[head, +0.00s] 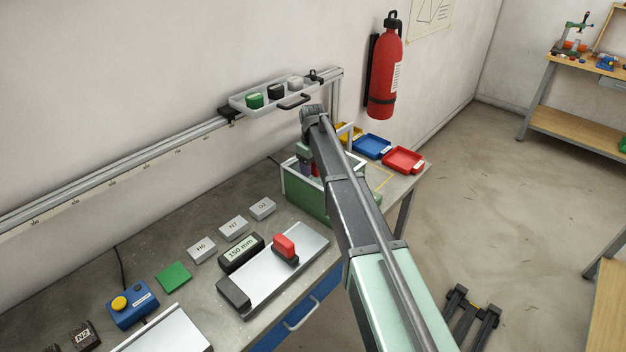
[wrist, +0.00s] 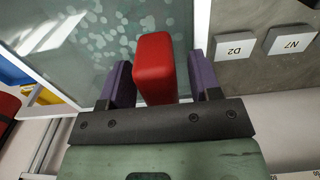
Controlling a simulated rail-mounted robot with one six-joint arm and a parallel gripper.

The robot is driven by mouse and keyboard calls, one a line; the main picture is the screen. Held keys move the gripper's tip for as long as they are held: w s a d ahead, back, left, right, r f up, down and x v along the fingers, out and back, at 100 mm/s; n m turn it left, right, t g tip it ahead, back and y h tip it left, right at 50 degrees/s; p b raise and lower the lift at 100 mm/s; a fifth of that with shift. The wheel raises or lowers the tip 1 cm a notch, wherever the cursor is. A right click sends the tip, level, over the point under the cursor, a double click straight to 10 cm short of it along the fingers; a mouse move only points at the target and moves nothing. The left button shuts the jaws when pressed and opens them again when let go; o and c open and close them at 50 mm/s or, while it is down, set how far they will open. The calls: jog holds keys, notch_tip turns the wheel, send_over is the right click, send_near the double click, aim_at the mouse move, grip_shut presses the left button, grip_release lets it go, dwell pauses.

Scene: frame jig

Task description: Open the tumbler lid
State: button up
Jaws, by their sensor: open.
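The tumbler is a green box (head: 303,200) with a pale rim, at the far end of the bench in the head view. In the wrist view its lid (wrist: 85,50) looks like a clear, shut panel with pale green speckles beneath. An upright red handle (wrist: 154,58) stands on the lid. My gripper (wrist: 158,84) is open, with its purple fingers either side of the handle. The left finger is very close to the handle; whether it touches is unclear. A gap shows at the right finger. In the head view my arm hides much of the box and my gripper (head: 308,166).
Grey blocks (head: 234,228) and a steel plate with a red block (head: 284,246) lie nearer along the bench. Blue (head: 371,146) and red (head: 404,160) trays sit beyond the box.

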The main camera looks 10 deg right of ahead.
jog(key=shift+f, duration=0.2)
grip_shut()
jog(key=shift+d, duration=0.1)
